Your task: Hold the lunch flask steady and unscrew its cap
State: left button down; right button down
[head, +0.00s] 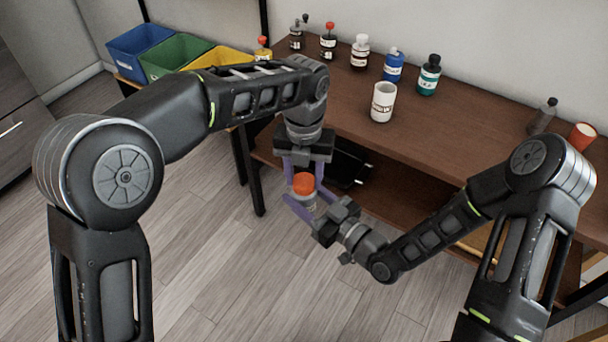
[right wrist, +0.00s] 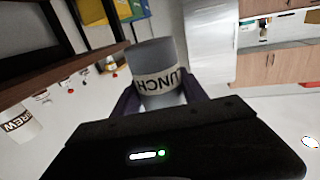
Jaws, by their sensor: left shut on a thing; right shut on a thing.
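The lunch flask (right wrist: 155,55) is a grey cylinder with a pale label reading "LUNCH", upside down in the right wrist view. In the head view its orange cap (head: 303,182) is on top, and the flask is held upright in the air in front of the table. My left gripper (head: 303,176) points down from above, its purple fingers shut on the cap. My right gripper (head: 306,202) comes in from the right, shut on the flask body below the cap. The fingers hide much of the body in the head view. The cap is hidden in the right wrist view.
The brown table (head: 440,125) stands behind the grippers, with a white labelled cup (head: 383,102) and several bottles on it. A dark object (head: 350,165) lies on its lower shelf. Blue, green and yellow bins stand at the back left. The floor in front is clear.

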pick_arm(q)
jog(key=n, duration=1.7)
jog(key=shift+n, duration=0.4)
jog(key=n, duration=1)
jog(key=shift+r, duration=0.1)
jog(key=n, duration=0.5)
jog(key=shift+n, duration=0.3)
jog(key=n, duration=0.2)
jog(key=shift+n, duration=0.3)
jog(key=n, duration=1.8)
